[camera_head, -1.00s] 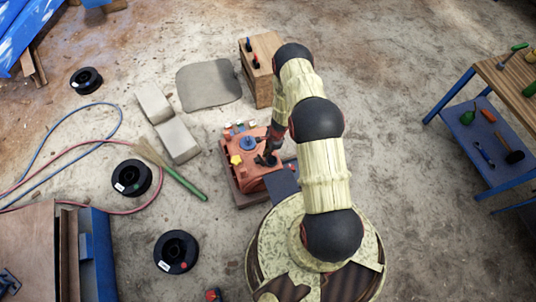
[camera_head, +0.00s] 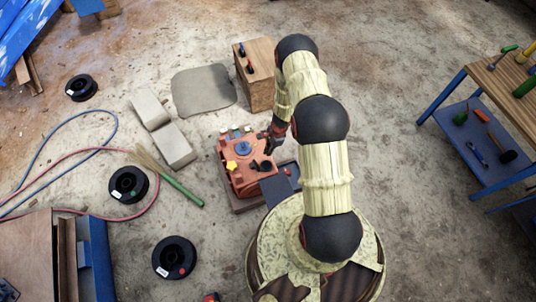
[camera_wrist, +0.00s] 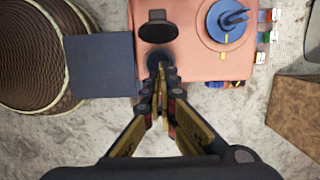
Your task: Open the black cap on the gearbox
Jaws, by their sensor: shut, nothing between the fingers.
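The orange gearbox (camera_head: 240,181) stands on the floor just beyond my base, and its top fills the upper middle of the wrist view (camera_wrist: 188,58). The black cap (camera_wrist: 158,30) shows as a dark oval in the wrist view, beside a dark round port (camera_wrist: 155,56). The oval is apart from the port and looks tilted up. In the head view the cap is a small dark shape (camera_head: 253,164). My gripper (camera_wrist: 163,72) is shut and empty. Its tips overlap the port's edge in the wrist view; their height above it is unclear. In the head view my gripper (camera_head: 268,138) is at the gearbox's upper right edge.
Grey blocks (camera_head: 175,146), a broom (camera_head: 182,188) and black spools (camera_head: 128,184) lie left. A tool table (camera_head: 492,95) stands right.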

